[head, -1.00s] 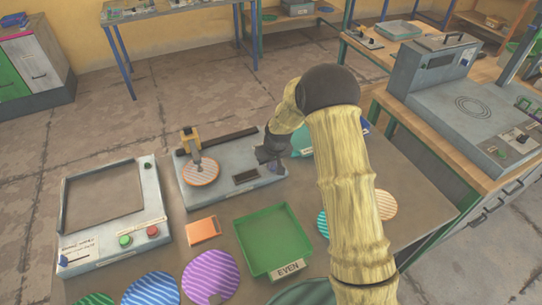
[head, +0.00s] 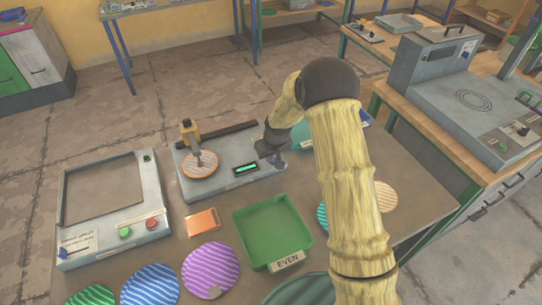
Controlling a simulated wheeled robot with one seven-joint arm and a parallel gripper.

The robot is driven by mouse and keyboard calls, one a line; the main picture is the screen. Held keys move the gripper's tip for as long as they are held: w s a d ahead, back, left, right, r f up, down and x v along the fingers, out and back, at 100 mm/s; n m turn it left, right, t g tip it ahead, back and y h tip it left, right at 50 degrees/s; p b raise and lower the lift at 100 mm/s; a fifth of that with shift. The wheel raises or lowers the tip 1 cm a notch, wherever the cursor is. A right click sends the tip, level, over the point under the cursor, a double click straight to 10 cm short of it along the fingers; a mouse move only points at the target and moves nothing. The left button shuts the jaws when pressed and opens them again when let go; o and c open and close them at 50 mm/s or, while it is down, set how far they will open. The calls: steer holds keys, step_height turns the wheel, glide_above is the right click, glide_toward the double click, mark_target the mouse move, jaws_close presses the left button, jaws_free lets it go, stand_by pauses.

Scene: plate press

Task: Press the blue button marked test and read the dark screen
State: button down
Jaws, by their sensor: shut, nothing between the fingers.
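The grey test device (head: 215,183) stands at the back of the table. Its small screen (head: 246,169) is lit with bright green characters, too small for me to read. An orange striped plate (head: 199,167) lies on the device's left side, beneath a yellow-topped probe (head: 190,133). My gripper (head: 272,158) is shut and points down at the device's right end, just right of the screen. The blue test button is not visible; my gripper covers that area, and I cannot tell whether it touches the button.
A green tray marked EVEN (head: 287,262) stands in front of the device. A grey framed panel (head: 152,205) with green and red buttons stands at left.

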steer(key=shift+s, duration=0.25)
step_height(320, 180, up, 5)
steer(key=p, duration=0.3)
steer(key=shift+w+f, duration=0.15)
steer(key=shift+f, duration=0.05)
steer(key=b+v, duration=0.2)
steer(key=v, duration=0.7)
steer(key=shift+d+r, duration=0.1)
steer(key=shift+r, duration=0.05)
